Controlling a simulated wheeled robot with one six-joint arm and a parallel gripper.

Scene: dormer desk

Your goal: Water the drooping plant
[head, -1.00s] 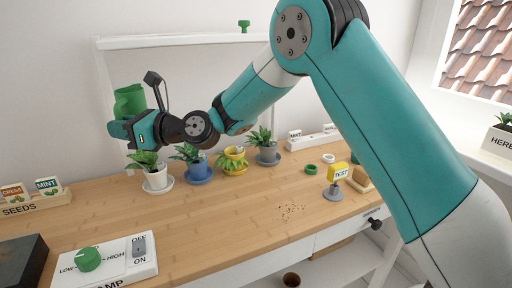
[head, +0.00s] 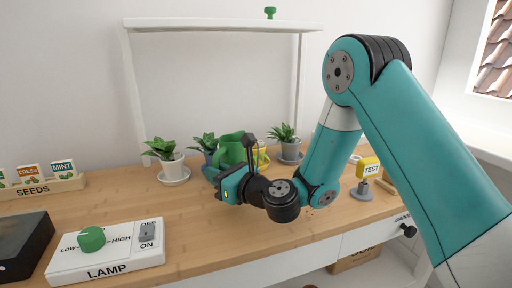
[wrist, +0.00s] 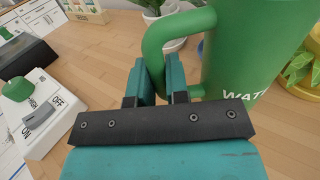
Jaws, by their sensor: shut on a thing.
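My gripper (wrist: 160,82) is shut on the handle of the green watering can (wrist: 252,45). In the head view the can (head: 229,150) looks about upright, in front of the row of potted plants. The plant in the yellow pot (head: 262,158) has low, yellowish leaves and is mostly hidden behind the can and my wrist; its pot shows at the right edge of the wrist view (wrist: 302,72). A plant in a white pot (head: 172,168) and one in a gray pot (head: 287,150) have raised green leaves. The blue-pot plant (head: 206,145) is partly covered by the can.
A lamp control box (head: 108,260) with a green knob lies at front left, near a dark box (head: 22,245) and a seed rack (head: 42,188). A white frame (head: 225,26) rises behind the plants. The middle front desk is clear.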

